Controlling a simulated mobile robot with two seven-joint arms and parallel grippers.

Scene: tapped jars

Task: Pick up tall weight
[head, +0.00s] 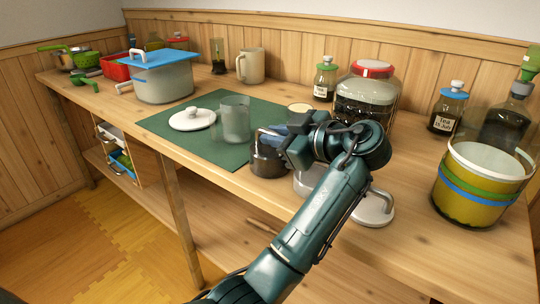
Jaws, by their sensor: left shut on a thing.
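My left gripper (270,135) reaches in over the front edge of the table, its fingers pointing left. It is shut at the top of a dark, shiny cylinder (267,162), which looks like the tall weight. The cylinder is upright by the right edge of the green mat. The gripper hides its upper right part, and I cannot tell whether it is lifted off the table. My right gripper is not in view.
On the green mat (165,126) are a clear glass (235,122) and a white lid (192,119). A large red-lidded jar (366,100) stands behind my arm. A metal lid (373,212) lies right of it, with a yellow bucket (470,192) farther right.

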